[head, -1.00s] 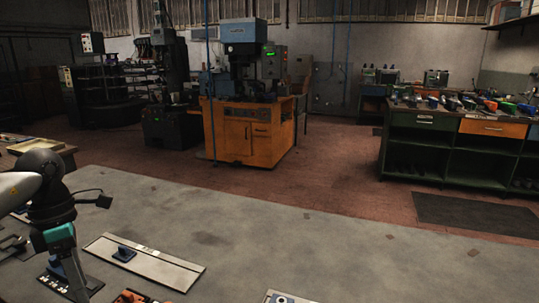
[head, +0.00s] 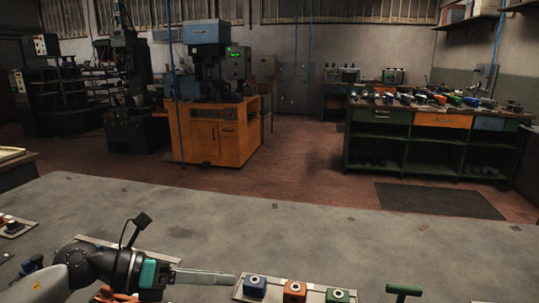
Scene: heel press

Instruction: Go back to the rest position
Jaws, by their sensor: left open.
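My left gripper (head: 212,279) reaches in from the lower left over the grey table (head: 300,225). Its teal-banded wrist lies low in the picture and its pale finger points right. It is open, and nothing shows between its fingers. The finger's end is beside a light plate (head: 272,297) bearing a blue block (head: 255,286), an orange block (head: 294,291) and a green block (head: 337,296), each with a round top. I cannot tell whether the finger is above or touching the plate. My right gripper is not in view.
A green T-handle (head: 404,289) stands right of the blocks. A pale plate (head: 90,241) and an orange part (head: 108,294) are partly hidden by my left arm. The table's far middle is clear. Beyond stand an orange machine (head: 213,139) and a green bench (head: 378,153).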

